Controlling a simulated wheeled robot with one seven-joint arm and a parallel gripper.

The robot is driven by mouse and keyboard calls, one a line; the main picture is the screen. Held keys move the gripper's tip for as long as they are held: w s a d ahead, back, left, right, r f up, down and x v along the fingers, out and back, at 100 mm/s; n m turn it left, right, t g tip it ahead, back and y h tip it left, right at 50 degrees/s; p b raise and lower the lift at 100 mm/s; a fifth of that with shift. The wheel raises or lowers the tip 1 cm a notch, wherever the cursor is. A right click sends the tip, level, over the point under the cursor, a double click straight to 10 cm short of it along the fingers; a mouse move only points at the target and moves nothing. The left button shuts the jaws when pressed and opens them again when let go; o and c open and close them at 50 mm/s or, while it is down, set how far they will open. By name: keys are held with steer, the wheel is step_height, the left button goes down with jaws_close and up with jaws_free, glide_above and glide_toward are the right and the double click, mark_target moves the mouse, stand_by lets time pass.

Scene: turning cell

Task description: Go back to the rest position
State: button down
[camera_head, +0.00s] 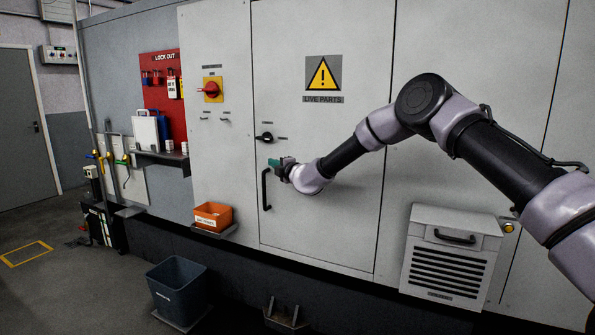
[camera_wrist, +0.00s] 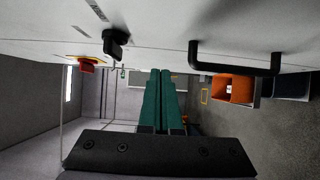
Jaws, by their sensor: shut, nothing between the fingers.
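My gripper (camera_head: 274,163) is at the front of the grey cabinet door, just above the black door handle (camera_head: 266,189) and below the black rotary knob (camera_head: 264,138). In the wrist view its green fingers (camera_wrist: 160,100) lie side by side, shut with nothing between them. The wrist view also shows the knob (camera_wrist: 115,42) to the upper left and the handle (camera_wrist: 235,62) to the upper right, both apart from the fingers. The door (camera_head: 340,190) looks closed. My arm reaches in from the right.
A red rotary switch (camera_head: 211,89) and a red lock-out board (camera_head: 162,95) are left of the door. An orange bin (camera_head: 213,216) sits on a small ledge, with a dark bucket (camera_head: 177,287) below. A vented box (camera_head: 450,255) projects at the lower right. Floor at left is open.

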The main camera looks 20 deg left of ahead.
steer(key=s+d+r+n+g+y, duration=0.1)
steer(key=s+d+r+n+g, duration=0.15)
steer(key=r+n, duration=0.4)
steer(key=s+d+r+n+g+y, duration=0.1)
steer(key=s+d+r+n, duration=0.3)
steer(key=r, duration=0.3)
steer(key=s+d+r+n+g+y, duration=0.2)
steer(key=d+r+n, duration=0.1)
steer(key=r+n, duration=0.35)
steer(key=s+d+r+n+g+h, duration=0.1)
steer(key=s+d+r+n+h, duration=0.15)
steer(key=s+d+n, duration=0.35)
steer(key=s+d+r+n+g+h, duration=0.1)
steer(key=s+d+r+n+g, duration=0.2)
steer(key=d, duration=0.5)
steer(key=s+d+f+n+t+h, duration=0.1)
steer(key=s+d+f+n+h, duration=0.1)
steer(key=s+d+n+h, duration=0.2)
steer(key=s+d+f+n+t+h, duration=0.2)
steer(key=s+d+n+h, duration=0.2)
steer(key=s+d, duration=0.7)
steer(key=s+d+f+n+t+h, duration=0.2)
steer(key=s+d+n, duration=0.4)
steer(key=d, duration=1.6)
steer(key=shift+s+d+f+h, duration=0.4)
steer(key=shift+s+f+h, duration=0.2)
steer(key=shift+s+h, duration=0.35)
steer(key=shift+w, duration=0.2)
